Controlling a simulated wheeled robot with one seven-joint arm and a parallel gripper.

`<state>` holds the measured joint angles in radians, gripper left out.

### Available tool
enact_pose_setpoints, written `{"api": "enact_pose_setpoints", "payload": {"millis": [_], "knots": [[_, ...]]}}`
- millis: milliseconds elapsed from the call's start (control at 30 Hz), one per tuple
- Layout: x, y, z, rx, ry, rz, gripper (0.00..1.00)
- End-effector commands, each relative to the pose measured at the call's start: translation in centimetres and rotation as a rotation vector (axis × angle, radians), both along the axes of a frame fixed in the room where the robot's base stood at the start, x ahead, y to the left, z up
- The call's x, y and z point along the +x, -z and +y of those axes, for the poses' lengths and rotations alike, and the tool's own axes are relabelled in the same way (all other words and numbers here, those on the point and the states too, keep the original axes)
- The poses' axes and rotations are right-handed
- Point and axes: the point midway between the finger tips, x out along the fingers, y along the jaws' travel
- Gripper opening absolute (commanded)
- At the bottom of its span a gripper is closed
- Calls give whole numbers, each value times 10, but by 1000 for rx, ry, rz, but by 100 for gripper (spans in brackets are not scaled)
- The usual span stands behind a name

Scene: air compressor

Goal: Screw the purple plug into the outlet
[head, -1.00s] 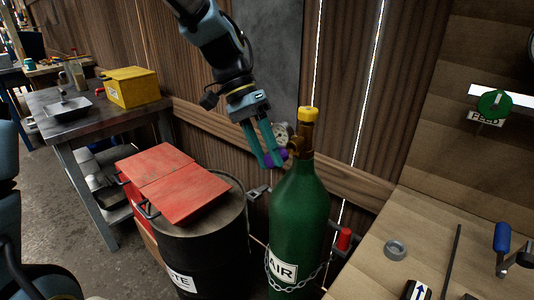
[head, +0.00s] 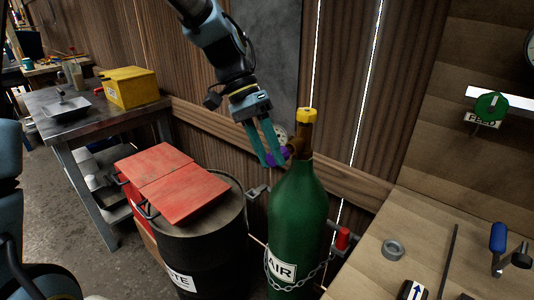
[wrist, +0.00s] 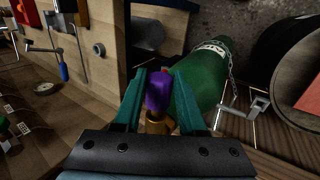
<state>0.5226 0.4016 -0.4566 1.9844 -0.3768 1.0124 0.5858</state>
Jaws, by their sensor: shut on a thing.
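The green air cylinder (head: 297,215) stands upright and is chained, with a yellow cap (head: 307,114) on top. Its brass valve (head: 306,138) carries the side outlet, which faces left in the head view. My gripper (head: 275,162) has teal fingers and is shut on the purple plug (head: 283,156) beside the valve. In the wrist view, the purple plug (wrist: 158,91) sits between the two fingers, in line with the brass fitting (wrist: 158,123). The plug appears to be at the outlet; how far it is threaded in cannot be seen.
A pale round gauge (head: 282,131) is partly hidden behind my fingers. A black drum (head: 205,248) with a red box (head: 172,178) on it stands left of the cylinder. A wooden bench (head: 375,270) with a grey ring (head: 393,250) is to the right. A plank wall stands close behind.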

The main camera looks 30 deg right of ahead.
Motion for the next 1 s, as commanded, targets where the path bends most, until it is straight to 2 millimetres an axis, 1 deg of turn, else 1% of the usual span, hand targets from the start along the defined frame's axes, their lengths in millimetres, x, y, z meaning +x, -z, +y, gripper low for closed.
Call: {"api": "enact_pose_setpoints", "payload": {"millis": [567,933,967,1000], "knots": [[3,0,-14,0,1,0,0],[4,0,-16,0,0,0,0],[4,0,-16,0,0,0,42],[4,0,-16,0,0,0,46]]}}
